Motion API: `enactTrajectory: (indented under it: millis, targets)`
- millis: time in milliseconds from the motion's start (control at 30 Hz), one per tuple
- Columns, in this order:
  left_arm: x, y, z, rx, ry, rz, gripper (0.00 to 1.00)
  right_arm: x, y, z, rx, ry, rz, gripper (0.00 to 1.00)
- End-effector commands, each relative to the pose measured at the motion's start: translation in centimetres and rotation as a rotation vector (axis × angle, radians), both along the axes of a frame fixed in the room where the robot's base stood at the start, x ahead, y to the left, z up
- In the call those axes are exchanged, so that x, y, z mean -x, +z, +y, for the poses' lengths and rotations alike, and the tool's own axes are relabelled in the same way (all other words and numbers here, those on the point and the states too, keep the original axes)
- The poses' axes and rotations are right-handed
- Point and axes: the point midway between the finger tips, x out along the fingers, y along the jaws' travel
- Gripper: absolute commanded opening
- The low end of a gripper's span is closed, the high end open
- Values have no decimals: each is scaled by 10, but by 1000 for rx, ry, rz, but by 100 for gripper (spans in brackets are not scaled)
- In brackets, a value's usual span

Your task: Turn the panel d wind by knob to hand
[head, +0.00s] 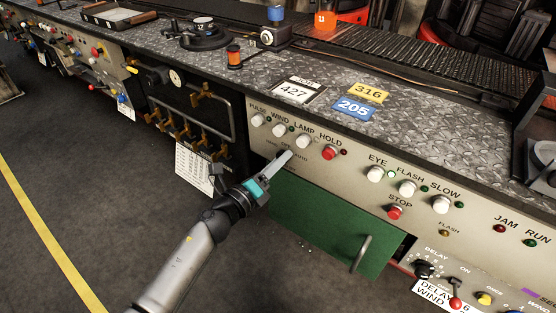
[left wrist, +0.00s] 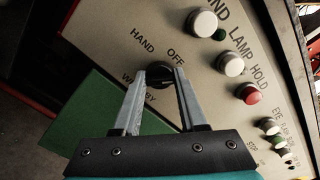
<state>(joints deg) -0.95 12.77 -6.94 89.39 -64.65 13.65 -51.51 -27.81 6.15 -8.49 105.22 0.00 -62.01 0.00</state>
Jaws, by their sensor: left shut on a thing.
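The wind by knob (left wrist: 160,77) is a small black knob on the cream panel, seen between my fingertips in the left wrist view. The words HAND and OFF are printed around it, and the WIND BY label is partly covered by a finger. My left gripper (left wrist: 161,84) is shut on the knob, with one finger on each side. Which mark the knob points to is hidden. In the head view my left gripper (head: 287,157) meets the panel (head: 342,183) below the LAMP and HOLD buttons, and hides the knob. My right gripper is not in view.
White buttons and a red button (head: 328,153) sit just above the knob. A green door (head: 330,225) with a metal handle (head: 361,254) is below. More buttons, lamps and switches lie to the right. Open floor (head: 90,190) is at the left.

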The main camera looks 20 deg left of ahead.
Motion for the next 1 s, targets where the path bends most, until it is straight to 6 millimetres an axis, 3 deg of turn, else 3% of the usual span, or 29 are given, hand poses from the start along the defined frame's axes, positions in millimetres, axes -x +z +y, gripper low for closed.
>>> enactTrajectory:
  millis: [333,1000]
  targets:
    - [0,2,0,281,0,103,0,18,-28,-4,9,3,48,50]
    - [0,3,0,880,0,322,0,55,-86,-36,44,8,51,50]
